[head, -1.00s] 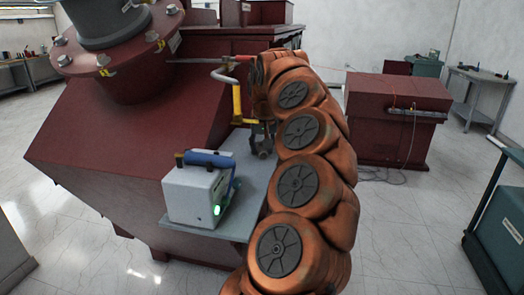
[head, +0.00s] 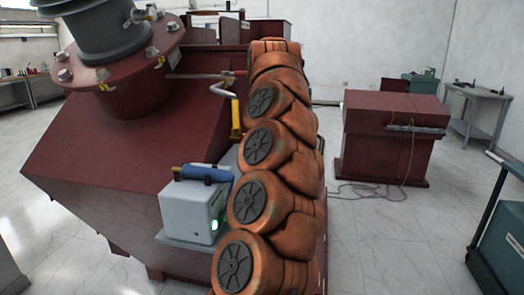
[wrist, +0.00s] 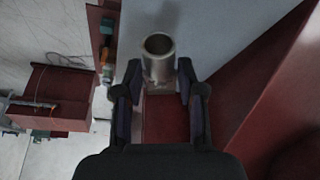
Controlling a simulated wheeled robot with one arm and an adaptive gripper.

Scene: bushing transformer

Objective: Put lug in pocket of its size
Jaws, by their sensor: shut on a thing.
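The lug (wrist: 158,60) is a grey metal piece with a round, hollow barrel whose open end faces the wrist camera. My gripper (wrist: 158,85) is shut on it, with one dark finger on each side. In the head view my own orange arm hides the gripper and the lug. No pocket can be made out in either view.
A grey shelf (wrist: 220,35) lies beyond the lug in the wrist view. A yellow-handled tool (head: 236,118) is close to my arm.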

